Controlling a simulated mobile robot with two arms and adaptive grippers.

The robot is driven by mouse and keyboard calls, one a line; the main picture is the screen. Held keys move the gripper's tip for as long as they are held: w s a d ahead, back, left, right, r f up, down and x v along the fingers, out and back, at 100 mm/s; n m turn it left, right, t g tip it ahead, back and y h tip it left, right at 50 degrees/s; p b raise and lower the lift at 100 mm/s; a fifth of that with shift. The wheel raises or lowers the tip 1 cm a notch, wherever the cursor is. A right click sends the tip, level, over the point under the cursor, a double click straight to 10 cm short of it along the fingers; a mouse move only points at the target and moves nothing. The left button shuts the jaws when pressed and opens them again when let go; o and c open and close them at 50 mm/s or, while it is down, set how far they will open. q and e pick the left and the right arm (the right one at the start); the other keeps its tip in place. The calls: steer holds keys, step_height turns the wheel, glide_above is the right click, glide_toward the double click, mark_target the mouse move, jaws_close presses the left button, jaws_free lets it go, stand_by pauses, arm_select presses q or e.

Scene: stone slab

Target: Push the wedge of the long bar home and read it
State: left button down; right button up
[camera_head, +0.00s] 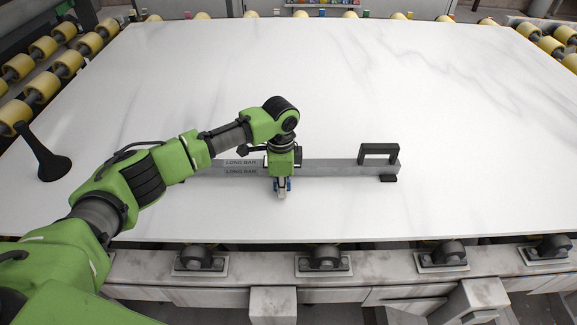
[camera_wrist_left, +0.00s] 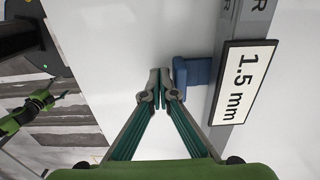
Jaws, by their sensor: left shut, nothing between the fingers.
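The grey long bar (camera_head: 335,167), marked LONG BAR, lies across the white slab. A black handle (camera_head: 380,148) stands near its right end. My left gripper (camera_head: 282,190) is shut and empty at the bar's near side. In the left wrist view, its closed fingertips (camera_wrist_left: 160,86) are right beside the outer end of the blue wedge (camera_wrist_left: 193,72); I cannot tell whether they touch. The wedge's inner end meets the bar's edge. A white plate (camera_wrist_left: 242,82) on the bar reads 1.5 mm. My right gripper (camera_wrist_left: 52,98) shows small at the left of the wrist view, its fingers unclear.
The white stone slab (camera_head: 420,85) is mostly bare. A black flared object (camera_head: 48,160) stands on its left side. Yellow rollers (camera_head: 42,88) line the left and right sides. Black roller mounts (camera_head: 322,258) sit along the near frame below the slab edge.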

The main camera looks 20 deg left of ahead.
arm_select(q)
steer(key=shift+w, duration=0.15)
steer(key=shift+w+a, duration=0.1)
steer(key=shift+w, duration=0.1)
steer(key=shift+r, duration=0.1)
stand_by(0.3)
steer(key=shift+s+r+p, duration=0.15)
steer(key=shift+r+p, duration=0.05)
steer(key=shift+p, duration=0.5)
steer(key=shift+f, duration=0.1)
steer(key=shift+w, duration=0.2)
stand_by(0.7)
steer(key=shift+s+d+p, duration=0.25)
steer(key=shift+s+p, duration=0.75)
steer(key=shift+p, duration=0.2)
